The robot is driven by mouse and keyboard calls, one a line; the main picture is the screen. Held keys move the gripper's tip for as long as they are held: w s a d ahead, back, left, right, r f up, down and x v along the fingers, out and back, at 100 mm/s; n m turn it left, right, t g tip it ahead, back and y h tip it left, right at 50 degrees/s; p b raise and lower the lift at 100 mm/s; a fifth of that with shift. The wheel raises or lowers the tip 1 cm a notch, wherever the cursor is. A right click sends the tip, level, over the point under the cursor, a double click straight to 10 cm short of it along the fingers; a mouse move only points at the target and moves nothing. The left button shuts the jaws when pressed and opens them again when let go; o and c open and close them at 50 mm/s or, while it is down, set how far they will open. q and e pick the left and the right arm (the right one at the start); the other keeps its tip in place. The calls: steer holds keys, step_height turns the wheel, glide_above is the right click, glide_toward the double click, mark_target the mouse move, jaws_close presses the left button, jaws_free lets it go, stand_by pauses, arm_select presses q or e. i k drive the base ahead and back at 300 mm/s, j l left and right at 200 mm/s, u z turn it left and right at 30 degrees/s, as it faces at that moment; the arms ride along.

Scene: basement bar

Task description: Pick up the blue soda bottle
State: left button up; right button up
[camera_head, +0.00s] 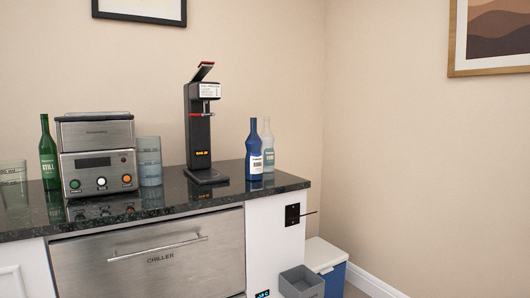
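The blue soda bottle (254,152) stands upright on the dark counter near its right end. It has a white label on its lower part. A clear, pale bottle (267,146) stands just behind it to the right and is partly hidden by it. Neither of my grippers is in the head view.
The dark stone counter (228,192) also holds a black dispenser stand (199,130), a steel appliance (98,160), a green bottle (48,155) and clear cups (149,160). A steel chiller drawer (150,272) is below. A grey bin (301,284) and a blue-and-white box (331,270) stand at right.

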mark_target(253, 158)
steer(key=i+l+u, duration=0.15)
steer(key=l, duration=0.3)
steer(key=i+l+u, duration=0.1)
steer(key=l, duration=0.4)
steer(key=i+l+u, duration=0.15)
steer(key=l, duration=0.35)
steer(key=i+l+u, duration=0.15)
steer(key=l, duration=0.4)
steer(key=i+l+u, duration=0.1)
steer(key=l, duration=0.45)
steer(key=i+j, duration=0.05)
